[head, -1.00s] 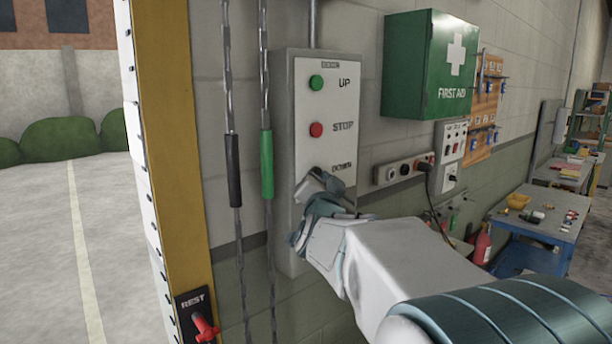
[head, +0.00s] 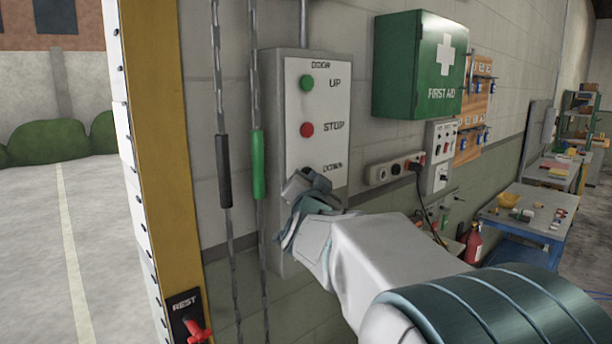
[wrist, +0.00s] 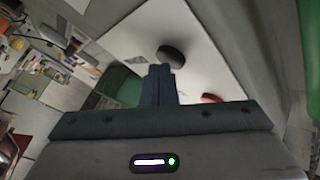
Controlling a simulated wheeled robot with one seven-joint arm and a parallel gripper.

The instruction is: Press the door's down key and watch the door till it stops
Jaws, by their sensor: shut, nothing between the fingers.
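The door control box (head: 321,100) hangs on the wall with a green UP key (head: 306,82), a red STOP key (head: 307,129) and a DOWN label. The down key is hidden behind my gripper (head: 300,186) in the head view. In the wrist view, a dark round key (wrist: 171,57), apparently the down key, stands just beyond my shut fingertips (wrist: 160,72). I cannot tell whether they touch it. The red key (wrist: 212,98) shows partly at their right. The doorway at the left is open to the yard, and no door panel shows in it.
A yellow post (head: 164,150) edges the doorway, with a red REST lever (head: 197,331) low down. Chains with a black grip (head: 223,170) and green grip (head: 258,165) hang left of the box. A first aid cabinet (head: 418,65) and sockets (head: 394,170) are at the right.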

